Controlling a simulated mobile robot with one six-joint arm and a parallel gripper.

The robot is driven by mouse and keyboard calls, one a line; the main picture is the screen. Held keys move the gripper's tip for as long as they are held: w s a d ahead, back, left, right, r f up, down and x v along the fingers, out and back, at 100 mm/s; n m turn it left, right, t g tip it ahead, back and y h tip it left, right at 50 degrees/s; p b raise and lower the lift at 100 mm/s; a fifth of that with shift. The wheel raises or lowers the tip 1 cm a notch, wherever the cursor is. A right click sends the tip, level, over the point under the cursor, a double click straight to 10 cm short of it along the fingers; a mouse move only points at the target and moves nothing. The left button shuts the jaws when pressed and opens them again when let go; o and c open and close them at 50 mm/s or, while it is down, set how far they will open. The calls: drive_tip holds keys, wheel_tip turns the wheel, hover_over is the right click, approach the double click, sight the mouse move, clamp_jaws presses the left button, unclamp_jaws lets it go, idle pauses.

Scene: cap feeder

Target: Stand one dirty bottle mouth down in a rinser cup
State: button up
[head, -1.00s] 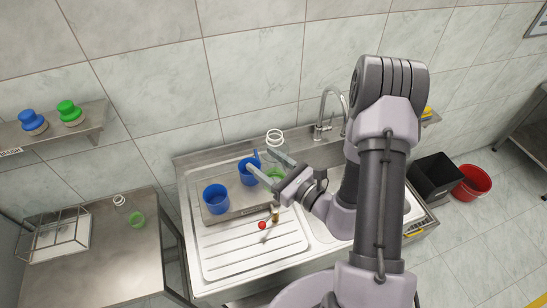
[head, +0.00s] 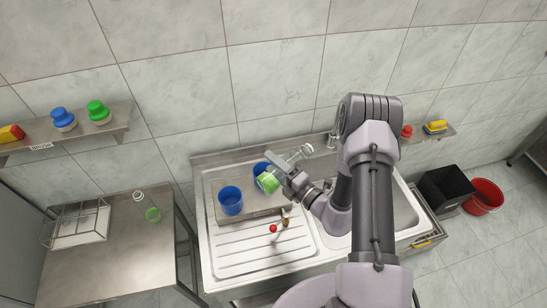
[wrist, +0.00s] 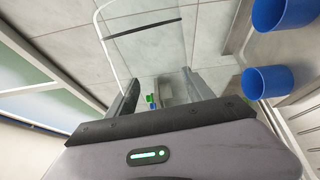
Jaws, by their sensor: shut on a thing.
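My gripper (head: 284,170) is shut on a clear bottle with a green bottom (head: 267,182), held above the sink unit. The bottle is tilted: its white-ringed mouth points up and right, its green base down and left. In the wrist view the clear bottle (wrist: 160,70) fills the space between the fingers. One blue rinser cup (head: 230,201) stands on the tray at the left. Another blue cup (head: 260,168) is partly hidden behind the held bottle. Two blue cups also show at the right of the wrist view (wrist: 267,83). A second green-bottomed bottle (head: 151,213) stands on the left table.
A red-tipped item (head: 273,228) lies on the drainboard (head: 245,262). A wire rack (head: 78,225) is on the left table. A wall shelf (head: 75,135) holds blue and green items. A black bin (head: 446,191) and red bucket (head: 484,196) stand right.

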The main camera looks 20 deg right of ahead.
drive_tip(key=m, duration=0.3)
drive_tip(key=m+p, duration=0.1)
drive_tip(key=m, duration=0.2)
drive_tip(key=shift+s+r, duration=0.15)
drive_tip(key=shift+r, duration=0.05)
drive_tip(key=m+p, duration=0.1)
drive_tip(key=m, duration=0.6)
drive_tip(key=shift+f+m, duration=0.15)
drive_tip(key=shift+m, duration=0.15)
drive_tip(key=m+p, duration=0.1)
drive_tip(key=m, duration=0.3)
drive_tip(key=shift+m, duration=0.3)
drive_tip(key=w+a+f+b, duration=0.1)
drive_tip(key=w+f+b, duration=0.3)
drive_tip(key=w, duration=0.5)
drive_tip(key=w+a+f+b, duration=0.1)
drive_tip(key=w+f+b, duration=0.1)
drive_tip(key=w+b, duration=0.65)
wheel_tip(320, 180, down, 12)
drive_tip(key=w+b, duration=0.1)
drive_tip(key=b, duration=0.7)
drive_tip(key=shift+w+d+r+m, duration=0.15)
drive_tip(key=shift+w+d+m, duration=0.05)
drive_tip(key=shift+w+m, duration=0.1)
